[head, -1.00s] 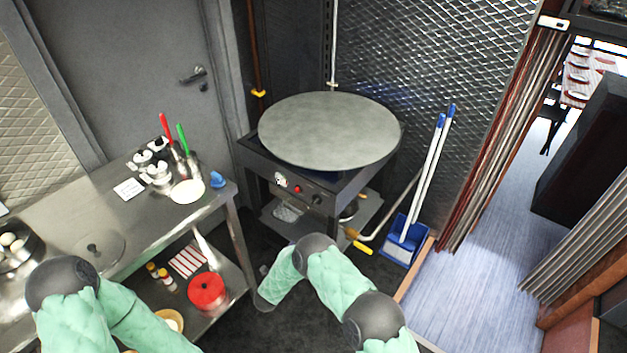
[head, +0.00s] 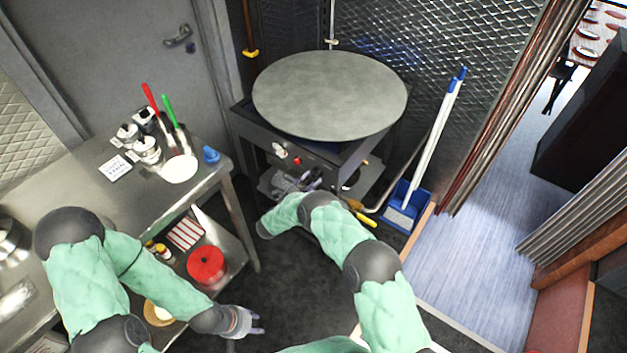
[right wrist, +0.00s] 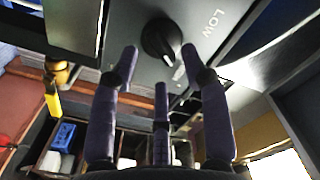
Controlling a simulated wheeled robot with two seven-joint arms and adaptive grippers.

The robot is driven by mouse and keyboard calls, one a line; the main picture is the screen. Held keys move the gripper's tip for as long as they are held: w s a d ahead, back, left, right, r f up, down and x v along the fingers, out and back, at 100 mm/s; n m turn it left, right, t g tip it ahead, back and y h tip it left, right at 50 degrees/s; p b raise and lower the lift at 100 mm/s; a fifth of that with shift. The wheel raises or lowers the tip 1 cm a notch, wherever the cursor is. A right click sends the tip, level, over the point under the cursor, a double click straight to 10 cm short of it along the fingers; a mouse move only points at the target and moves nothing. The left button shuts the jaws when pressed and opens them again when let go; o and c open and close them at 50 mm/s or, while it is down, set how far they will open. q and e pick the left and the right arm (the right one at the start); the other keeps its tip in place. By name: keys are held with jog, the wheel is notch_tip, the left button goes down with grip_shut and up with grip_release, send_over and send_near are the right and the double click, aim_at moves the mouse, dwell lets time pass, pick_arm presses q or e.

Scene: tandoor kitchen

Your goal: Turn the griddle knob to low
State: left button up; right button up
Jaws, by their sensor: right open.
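The griddle (head: 330,95) is a large round grey plate on a dark stand in the head view. Its black knob (right wrist: 161,42) shows close up in the right wrist view, on a grey panel with the word LOW (right wrist: 213,22) to its right. A pale mark on the knob faces the lower right of that view, not the word. My right gripper (right wrist: 160,68) is open, its purple fingers spread just short of the knob, apparently not touching it. In the head view, my right gripper (head: 306,181) is at the panel and the knob is hard to make out. My left gripper (head: 254,323) hangs low, away from the griddle.
A steel table (head: 75,185) with small pots and utensils stands left of the griddle. A red pot (head: 206,264) is on its lower shelf. A blue dustpan (head: 405,205) and white-handled tools lean right of the griddle. A yellow-handled valve (head: 364,218) is below the panel.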

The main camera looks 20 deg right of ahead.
jog(key=shift+x, duration=1.1)
grip_shut()
